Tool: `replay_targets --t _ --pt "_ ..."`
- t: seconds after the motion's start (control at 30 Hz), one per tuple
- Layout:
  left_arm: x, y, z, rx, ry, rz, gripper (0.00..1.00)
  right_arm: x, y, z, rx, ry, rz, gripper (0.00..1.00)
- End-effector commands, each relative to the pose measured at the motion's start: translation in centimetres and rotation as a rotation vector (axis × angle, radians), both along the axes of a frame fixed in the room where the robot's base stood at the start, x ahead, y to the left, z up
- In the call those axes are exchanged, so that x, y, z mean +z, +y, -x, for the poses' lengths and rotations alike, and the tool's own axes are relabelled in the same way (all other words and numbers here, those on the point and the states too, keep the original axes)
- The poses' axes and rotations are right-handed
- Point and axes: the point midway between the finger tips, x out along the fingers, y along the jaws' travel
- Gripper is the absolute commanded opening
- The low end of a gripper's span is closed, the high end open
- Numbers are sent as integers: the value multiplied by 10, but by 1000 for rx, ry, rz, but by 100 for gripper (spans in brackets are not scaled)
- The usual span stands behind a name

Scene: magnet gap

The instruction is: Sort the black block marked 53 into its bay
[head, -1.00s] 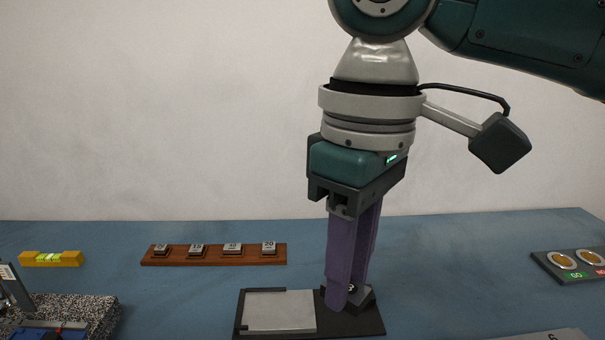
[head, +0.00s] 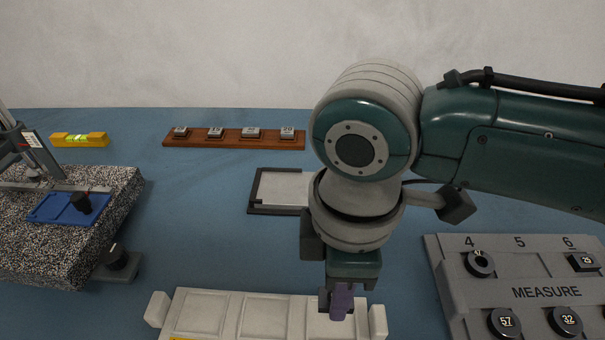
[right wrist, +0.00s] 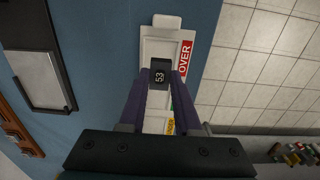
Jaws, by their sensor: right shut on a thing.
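The black block marked 53 (right wrist: 160,73) shows in the right wrist view between the purple fingertips of my right gripper (right wrist: 160,82). The gripper is shut on it. The tray has several shallow bays. The right wrist view shows a red OVER label (right wrist: 185,58) beside the bay near the block and a partly hidden yellow label (right wrist: 170,126) further down. I cannot tell whether the block touches the tray. My left gripper is not in view.
A grey MEASURE rack (head: 545,292) with black pieces stands at the right. A speckled stone block (head: 60,245) with a gauge stands at the left. A dark-framed plate (head: 280,187), a wooden rack (head: 235,144) and a yellow level (head: 80,140) lie behind.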

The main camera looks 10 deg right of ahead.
Motion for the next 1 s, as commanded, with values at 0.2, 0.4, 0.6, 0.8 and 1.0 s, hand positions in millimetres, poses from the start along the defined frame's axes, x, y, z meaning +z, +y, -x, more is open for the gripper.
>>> replay_targets --t 0.2,0.4,0.6,0.8,1.0 --pt "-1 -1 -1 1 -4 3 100 -9 0 1 0 -1 1 0" --pt "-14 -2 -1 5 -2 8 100 -28 0 0 0 -1 0 0" --pt "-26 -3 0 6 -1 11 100 -44 0 0 -1 0 0 0" --pt "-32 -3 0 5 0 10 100 -53 0 0 -1 -1 0 0" --pt "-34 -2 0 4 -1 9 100 -56 0 0 0 -1 0 0"
